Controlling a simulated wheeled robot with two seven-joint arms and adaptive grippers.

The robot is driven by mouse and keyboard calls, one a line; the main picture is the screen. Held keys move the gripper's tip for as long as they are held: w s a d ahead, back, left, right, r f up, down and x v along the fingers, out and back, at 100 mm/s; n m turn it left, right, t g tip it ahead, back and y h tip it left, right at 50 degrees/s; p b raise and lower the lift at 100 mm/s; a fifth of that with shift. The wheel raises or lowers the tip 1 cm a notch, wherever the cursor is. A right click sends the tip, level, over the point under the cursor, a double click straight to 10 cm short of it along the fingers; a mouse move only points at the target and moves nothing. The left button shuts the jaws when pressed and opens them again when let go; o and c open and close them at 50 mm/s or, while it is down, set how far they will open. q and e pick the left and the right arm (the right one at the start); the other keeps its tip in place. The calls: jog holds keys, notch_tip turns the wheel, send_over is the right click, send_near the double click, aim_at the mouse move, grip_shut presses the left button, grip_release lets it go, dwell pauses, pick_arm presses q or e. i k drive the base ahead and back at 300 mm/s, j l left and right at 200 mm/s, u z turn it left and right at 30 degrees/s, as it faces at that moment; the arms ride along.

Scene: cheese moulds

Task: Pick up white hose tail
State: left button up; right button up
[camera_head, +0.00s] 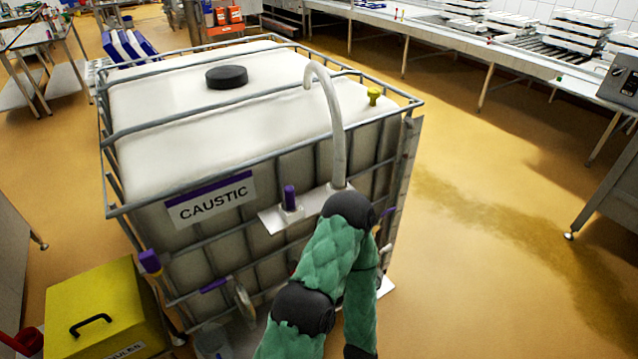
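A white hose (333,125) rises along the front of the caustic tank and arches over its top frame. One end (307,84) hangs down just above the white tank top. The hose's lower part is hidden behind the dark joint of my green-sleeved arm, so I cannot see where it runs or whether it has another free end. That arm comes in from the bottom centre and bends in front of the tank. Neither gripper shows, and no hold on the hose is visible.
The caged tank (150,100) has a black lid (226,77), a CAUSTIC label (211,200) and a purple-topped fitting (290,198) on a white plate. A yellow box (100,305) stands at the lower left. Floor on the right is open, up to a steel bench (400,28).

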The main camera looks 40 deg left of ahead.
aim_at(338, 182)
jog(key=k+u, duration=0.15)
jog(key=u, duration=1.2)
